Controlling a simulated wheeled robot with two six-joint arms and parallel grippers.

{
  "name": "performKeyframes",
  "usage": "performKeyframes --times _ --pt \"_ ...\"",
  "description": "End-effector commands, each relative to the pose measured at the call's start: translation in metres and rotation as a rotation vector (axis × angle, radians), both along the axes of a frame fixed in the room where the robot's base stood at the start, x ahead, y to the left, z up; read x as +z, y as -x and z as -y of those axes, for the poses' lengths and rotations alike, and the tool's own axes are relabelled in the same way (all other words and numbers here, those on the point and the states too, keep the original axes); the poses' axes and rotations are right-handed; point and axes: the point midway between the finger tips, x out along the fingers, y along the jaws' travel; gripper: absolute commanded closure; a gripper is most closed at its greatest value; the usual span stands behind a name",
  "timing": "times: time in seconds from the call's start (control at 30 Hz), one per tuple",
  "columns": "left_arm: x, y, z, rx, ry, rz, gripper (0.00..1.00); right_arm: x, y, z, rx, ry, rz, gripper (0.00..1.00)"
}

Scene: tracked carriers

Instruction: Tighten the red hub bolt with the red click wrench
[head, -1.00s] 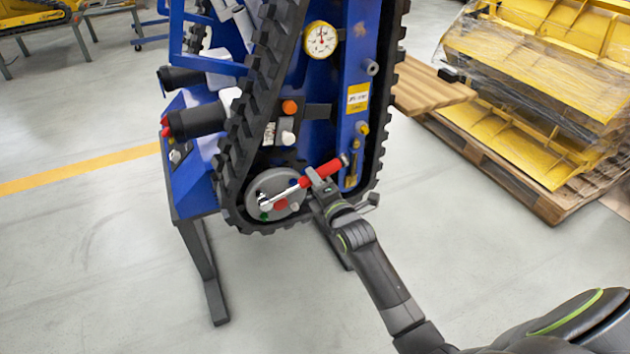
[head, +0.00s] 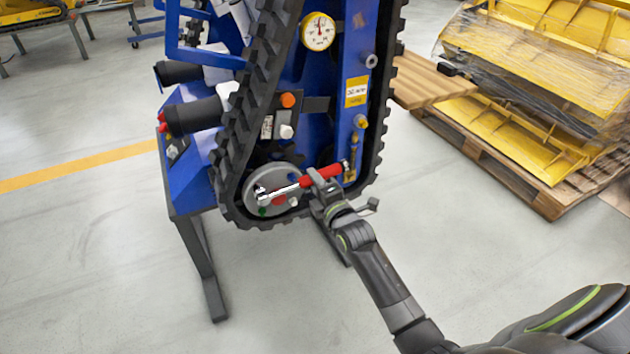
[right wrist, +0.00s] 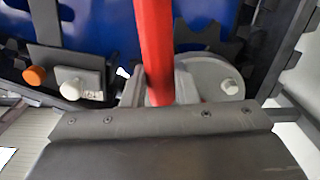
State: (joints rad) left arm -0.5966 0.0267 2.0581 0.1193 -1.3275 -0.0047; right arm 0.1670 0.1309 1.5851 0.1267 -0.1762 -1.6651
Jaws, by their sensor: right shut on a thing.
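The red click wrench (head: 312,181) has a red grip and a silver shaft. Its head lies over the left part of the round grey hub (head: 252,203), at the foot of the blue tracked carrier. The wrench slants slightly up to the right. My right gripper (head: 320,177) is shut on its red grip. In the right wrist view the red grip (right wrist: 153,45) runs upright between the fingers, with the grey hub (right wrist: 212,75) behind. A red spot (head: 279,199) shows on the hub just below the shaft; I cannot tell whether it is the red bolt. The wrench head hides what is under it.
The black track (head: 230,150) loops around the hub. Green and blue spots also show on the hub. A dial gauge (head: 318,31) and an orange knob (head: 288,100) sit above. Wooden pallets with yellow parts (head: 530,120) stand at the right. The floor in front is clear.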

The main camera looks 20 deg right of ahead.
Motion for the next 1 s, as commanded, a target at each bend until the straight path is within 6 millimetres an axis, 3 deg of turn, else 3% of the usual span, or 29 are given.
performKeyframes --times 1.0 --pt "-0.009 0.000 0.000 0.000 0.000 0.000 0.33 -0.014 0.000 0.000 0.001 -0.122 0.000 1.00"
